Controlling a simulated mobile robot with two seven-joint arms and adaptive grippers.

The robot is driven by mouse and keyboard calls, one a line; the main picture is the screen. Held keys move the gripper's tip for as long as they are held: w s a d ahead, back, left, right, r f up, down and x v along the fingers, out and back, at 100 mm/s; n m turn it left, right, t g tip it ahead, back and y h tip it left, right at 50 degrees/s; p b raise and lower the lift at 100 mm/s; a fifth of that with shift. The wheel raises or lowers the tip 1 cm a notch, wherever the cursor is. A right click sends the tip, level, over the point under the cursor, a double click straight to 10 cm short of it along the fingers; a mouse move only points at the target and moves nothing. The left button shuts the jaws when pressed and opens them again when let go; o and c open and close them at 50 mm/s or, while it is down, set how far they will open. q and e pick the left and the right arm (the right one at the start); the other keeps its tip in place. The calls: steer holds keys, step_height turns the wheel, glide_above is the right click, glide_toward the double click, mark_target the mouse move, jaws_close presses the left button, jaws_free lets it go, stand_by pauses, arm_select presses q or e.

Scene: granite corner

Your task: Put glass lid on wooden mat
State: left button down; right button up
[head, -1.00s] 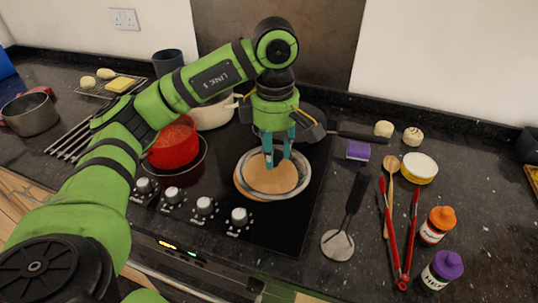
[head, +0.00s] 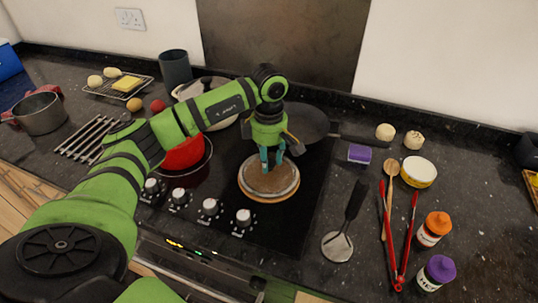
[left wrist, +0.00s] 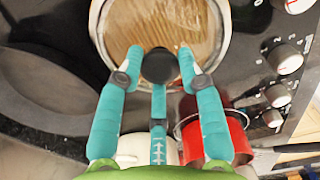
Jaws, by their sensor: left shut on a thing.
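The round glass lid (head: 258,188) has a pale rim and a black knob (left wrist: 160,65). It lies level over the round wooden mat (head: 268,200), whose edge shows around its front. Wood grain shows through the glass lid (left wrist: 190,40) in the left wrist view. The lid looks to be resting on the mat, though a small gap cannot be ruled out. My left gripper (head: 272,165) points down over the lid, its teal fingers shut around the knob. My right gripper is not in view.
The mat is on the black hob. A dark frying pan (head: 305,122) stands behind and a red pot (head: 185,153) to the left, partly behind my arm. Hob knobs (head: 209,207) line the front.

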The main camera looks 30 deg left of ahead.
mark_target(269, 161)
arm_select(q)
steer(key=shift+f, duration=0.15)
steer(key=c, duration=0.8)
jaws_free()
steer(key=shift+r, duration=0.55)
step_height(269, 161, up, 11)
steer(key=b, duration=0.2)
steer(key=shift+r, duration=0.2)
